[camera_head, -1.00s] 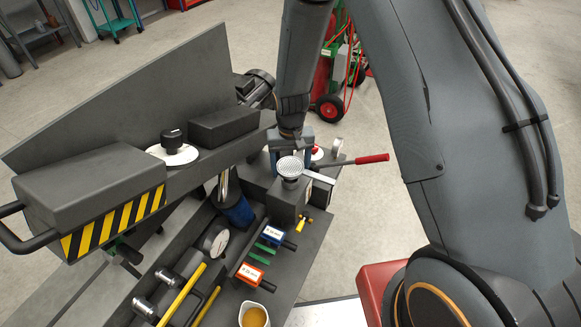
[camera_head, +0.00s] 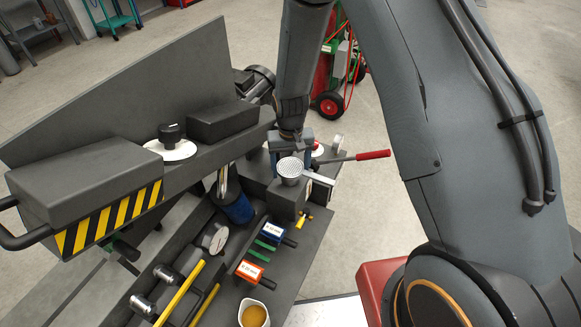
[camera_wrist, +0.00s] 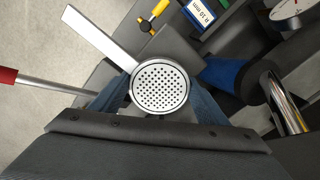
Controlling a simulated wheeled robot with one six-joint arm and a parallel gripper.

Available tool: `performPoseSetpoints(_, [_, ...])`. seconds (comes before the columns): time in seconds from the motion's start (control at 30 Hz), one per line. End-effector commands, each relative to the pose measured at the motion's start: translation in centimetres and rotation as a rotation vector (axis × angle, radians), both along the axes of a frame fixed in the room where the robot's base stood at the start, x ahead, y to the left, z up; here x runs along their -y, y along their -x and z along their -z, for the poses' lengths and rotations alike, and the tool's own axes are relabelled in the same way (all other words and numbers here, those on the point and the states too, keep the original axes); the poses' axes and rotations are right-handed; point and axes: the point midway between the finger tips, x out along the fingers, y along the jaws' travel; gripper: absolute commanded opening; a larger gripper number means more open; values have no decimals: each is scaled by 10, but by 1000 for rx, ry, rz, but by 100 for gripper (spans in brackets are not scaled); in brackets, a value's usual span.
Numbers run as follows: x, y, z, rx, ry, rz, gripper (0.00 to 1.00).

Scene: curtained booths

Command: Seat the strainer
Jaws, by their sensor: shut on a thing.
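The strainer is a round, pale metal disc with many small holes (camera_head: 290,167); it also shows in the wrist view (camera_wrist: 161,88). My gripper (camera_head: 290,158) is shut on it, with one blue-grey finger at each side. The strainer faces up, over a dark block (camera_head: 285,200) at the far end of the bench. A flat pale bar (camera_wrist: 100,38) reaches out from beside the strainer. I cannot tell whether the strainer touches the block; its underside is hidden.
A red-handled lever (camera_head: 372,155) sticks out to the right. A blue cylinder with a bright rod (camera_head: 238,208) stands to the left. Blue (camera_head: 273,231) and orange (camera_head: 249,272) labelled tools, a yellow bar (camera_head: 180,292) and a cup of amber liquid (camera_head: 254,315) are nearer.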

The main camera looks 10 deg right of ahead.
Motion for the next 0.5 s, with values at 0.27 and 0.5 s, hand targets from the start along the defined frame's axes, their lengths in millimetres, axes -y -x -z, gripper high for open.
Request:
performPoseSetpoints(0.27, [0, 0, 7, 0, 0, 0, 44])
performPoseSetpoints(0.5, [0, 0, 12, 1, 0, 0, 44])
